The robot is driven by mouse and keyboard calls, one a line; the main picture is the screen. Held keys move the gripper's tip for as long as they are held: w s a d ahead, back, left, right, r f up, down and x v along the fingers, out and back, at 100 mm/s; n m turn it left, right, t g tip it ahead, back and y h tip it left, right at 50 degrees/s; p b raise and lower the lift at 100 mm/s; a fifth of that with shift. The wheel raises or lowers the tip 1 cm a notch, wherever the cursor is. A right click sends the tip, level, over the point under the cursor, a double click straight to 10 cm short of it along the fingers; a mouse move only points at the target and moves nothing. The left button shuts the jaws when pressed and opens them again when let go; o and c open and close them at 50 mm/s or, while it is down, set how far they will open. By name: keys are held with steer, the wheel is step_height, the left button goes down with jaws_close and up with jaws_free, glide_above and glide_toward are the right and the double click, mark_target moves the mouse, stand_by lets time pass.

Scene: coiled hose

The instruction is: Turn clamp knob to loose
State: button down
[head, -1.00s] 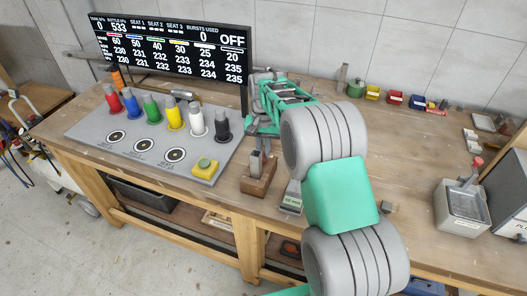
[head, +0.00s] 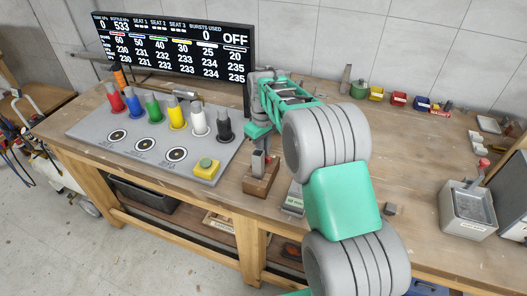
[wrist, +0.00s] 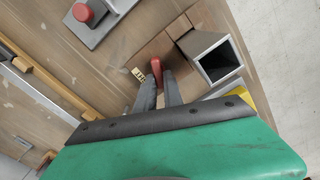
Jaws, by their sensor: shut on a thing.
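The red clamp knob (wrist: 144,82) shows in the wrist view as a narrow red piece at the fingertips, beside the open end of a grey square tube (wrist: 215,58). My gripper (wrist: 158,92) is shut on it, with one dark finger on each side. My gripper (head: 270,150) reaches down from above at the block's right side, and a small bit of red shows there. The fingers hide much of the knob, so its turn angle cannot be told.
A grey panel (head: 112,152) with several coloured connectors and a yellow button (head: 206,168) lies to the left. A dark display (head: 180,50) stands behind. A small grey device (head: 294,198) sits close to the block's right.

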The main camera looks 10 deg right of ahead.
steer(key=n, duration=0.5)
steer(key=shift+s+a+r, duration=0.1)
steer(key=shift+a, duration=0.1)
stand_by(0.3)
steer(key=c, duration=1.5)
jaws_free()
steer(key=shift+o, duration=0.2)
step_height(320, 180, up, 8)
steer(key=shift+f+b, duration=0.15)
steer(key=shift+b, duration=0.65)
